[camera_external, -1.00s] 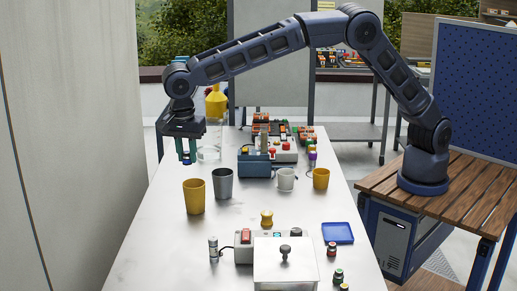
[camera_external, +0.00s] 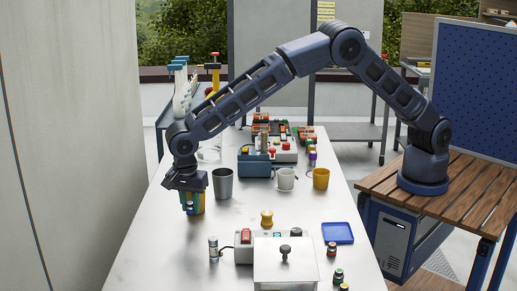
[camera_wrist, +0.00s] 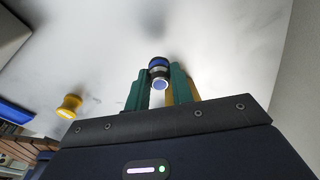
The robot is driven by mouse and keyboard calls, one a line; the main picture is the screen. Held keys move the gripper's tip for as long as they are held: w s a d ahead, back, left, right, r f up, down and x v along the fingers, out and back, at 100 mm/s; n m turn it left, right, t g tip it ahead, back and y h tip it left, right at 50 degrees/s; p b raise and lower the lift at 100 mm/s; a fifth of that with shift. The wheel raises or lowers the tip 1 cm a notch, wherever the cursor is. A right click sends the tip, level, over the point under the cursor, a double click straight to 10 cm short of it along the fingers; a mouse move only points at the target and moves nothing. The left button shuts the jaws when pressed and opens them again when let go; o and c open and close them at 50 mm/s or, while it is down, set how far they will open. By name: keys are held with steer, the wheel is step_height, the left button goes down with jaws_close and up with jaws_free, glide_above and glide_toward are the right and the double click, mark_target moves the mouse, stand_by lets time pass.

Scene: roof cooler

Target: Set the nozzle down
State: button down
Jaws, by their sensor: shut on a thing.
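In the external view the nozzle is small and partly hidden by the fingers. It is close to the table (camera_external: 150,235), but I cannot tell whether it touches.
A grey cup (camera_external: 223,184), a white cup (camera_external: 286,180) and a small yellow cup (camera_external: 321,179) stand to the right. A yellow spool-shaped piece (camera_external: 267,218), a small jar (camera_external: 213,249) and a blue tray (camera_external: 338,233) lie nearer. The table's front left is clear.

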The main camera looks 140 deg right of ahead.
mark_target(190, 207)
steer(key=shift+f, duration=2.05)
steer(key=c, duration=1.2)
jaws_free()
steer(key=shift+f, duration=0.1)
